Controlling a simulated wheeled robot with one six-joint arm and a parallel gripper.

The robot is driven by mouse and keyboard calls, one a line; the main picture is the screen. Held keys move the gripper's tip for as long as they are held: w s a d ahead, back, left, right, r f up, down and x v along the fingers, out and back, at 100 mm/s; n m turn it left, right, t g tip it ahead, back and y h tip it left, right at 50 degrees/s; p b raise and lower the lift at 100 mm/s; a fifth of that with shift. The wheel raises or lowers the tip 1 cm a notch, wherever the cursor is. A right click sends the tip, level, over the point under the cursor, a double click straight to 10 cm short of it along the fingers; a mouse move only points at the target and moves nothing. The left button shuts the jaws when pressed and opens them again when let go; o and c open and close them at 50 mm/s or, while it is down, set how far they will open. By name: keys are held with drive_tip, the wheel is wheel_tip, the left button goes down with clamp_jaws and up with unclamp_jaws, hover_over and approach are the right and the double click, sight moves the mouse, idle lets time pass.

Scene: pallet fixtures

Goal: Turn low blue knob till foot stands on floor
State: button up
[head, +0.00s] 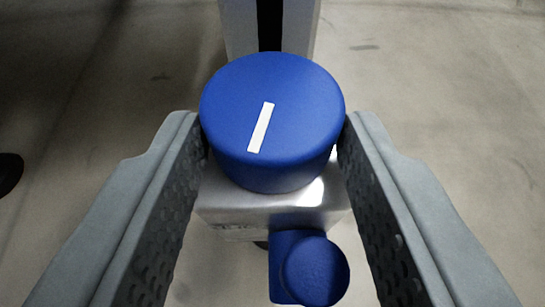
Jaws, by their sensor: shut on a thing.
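A large round blue knob (285,100) with a white stripe on its top is in the middle of the head view. The stripe leans slightly to the right at its upper end. My gripper (273,125) is shut on this knob, with one grey finger against its left side and one against its right. The knob sits above a silver metal block (240,205). A smaller blue knob (315,270) sticks out at the block's near side, lower in the picture. The foot is not clearly visible, so its contact with the floor cannot be told.
A pale metal post (300,25) with a dark slot rises right behind the large knob. Grey concrete floor (440,90) is open on the right. A dark rounded thing (8,172) shows at the left edge, in shadow.

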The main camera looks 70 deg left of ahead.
drive_tip(key=shift+s+a+m+t+h, duration=0.15)
drive_tip(key=shift+m+t+h, duration=0.25)
drive_tip(key=shift+m+t, duration=0.4)
drive_tip(key=shift+s+a+m+t+h, duration=0.1)
drive_tip(key=shift+s+m+t+h, duration=0.25)
drive_tip(key=shift+m+t, duration=0.4)
drive_tip(key=shift+w+h, duration=0.1)
drive_tip(key=shift+h, duration=0.15)
drive_tip(key=o, duration=1)
drive_tip(key=shift+d, duration=0.15)
drive_tip(key=v, duration=1.7)
drive_tip(key=shift+s, duration=0.2)
